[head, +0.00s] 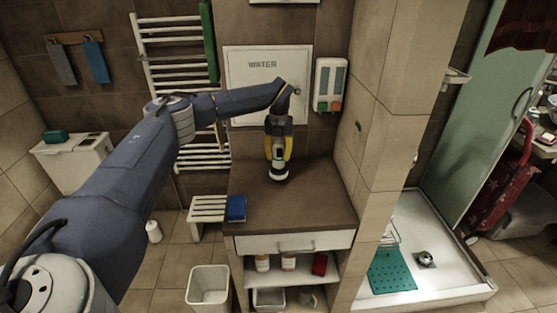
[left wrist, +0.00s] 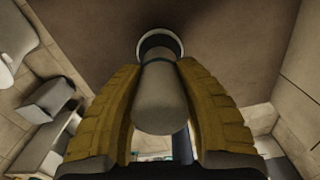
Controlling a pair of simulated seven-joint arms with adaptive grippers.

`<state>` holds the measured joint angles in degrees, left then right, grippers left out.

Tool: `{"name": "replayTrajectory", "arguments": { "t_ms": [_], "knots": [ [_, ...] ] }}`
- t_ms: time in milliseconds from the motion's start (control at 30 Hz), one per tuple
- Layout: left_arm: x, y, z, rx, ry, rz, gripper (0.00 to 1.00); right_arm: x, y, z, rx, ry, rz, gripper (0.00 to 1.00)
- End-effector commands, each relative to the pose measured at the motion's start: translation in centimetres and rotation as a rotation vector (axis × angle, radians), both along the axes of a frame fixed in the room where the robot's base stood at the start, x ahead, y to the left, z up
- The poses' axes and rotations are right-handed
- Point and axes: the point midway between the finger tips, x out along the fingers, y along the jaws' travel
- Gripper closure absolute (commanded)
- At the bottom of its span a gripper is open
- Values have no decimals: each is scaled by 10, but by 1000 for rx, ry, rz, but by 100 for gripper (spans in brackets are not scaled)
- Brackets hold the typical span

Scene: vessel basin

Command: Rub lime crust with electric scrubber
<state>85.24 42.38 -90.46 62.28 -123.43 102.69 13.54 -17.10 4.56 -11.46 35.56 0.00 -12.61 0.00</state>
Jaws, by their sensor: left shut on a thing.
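My left gripper (head: 278,150) is over the brown counter top (head: 300,205), with its yellow fingers pointing down. The fingers are shut around the electric scrubber (head: 279,172), a pale body with a dark band and a round lower end. The scrubber is roughly upright at the counter; I cannot tell whether it touches the surface. In the left wrist view the yellow fingers flank the scrubber's grey cylindrical body (left wrist: 160,98), whose round end lies against the brown background. I cannot make out any lime crust. My right gripper is not in view.
A blue box (head: 236,208) sits by the counter's left edge, near a white slatted stool (head: 207,208). A white dispenser (head: 329,85) hangs behind the counter. A tiled wall (head: 378,130) separates it from the shower tray (head: 440,275). The front counter top is clear.

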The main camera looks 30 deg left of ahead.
Motion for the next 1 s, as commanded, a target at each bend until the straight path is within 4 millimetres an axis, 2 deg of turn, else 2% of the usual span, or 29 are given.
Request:
{"name": "replayTrajectory", "arguments": {
  "t_ms": [533, 1000],
  "knots": [
    [2, -3, 49, 0, -1, -4, 100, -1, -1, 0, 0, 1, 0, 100],
    [2, -3, 52, 0, 0, -4, 100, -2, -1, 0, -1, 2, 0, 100]
  ]
}}
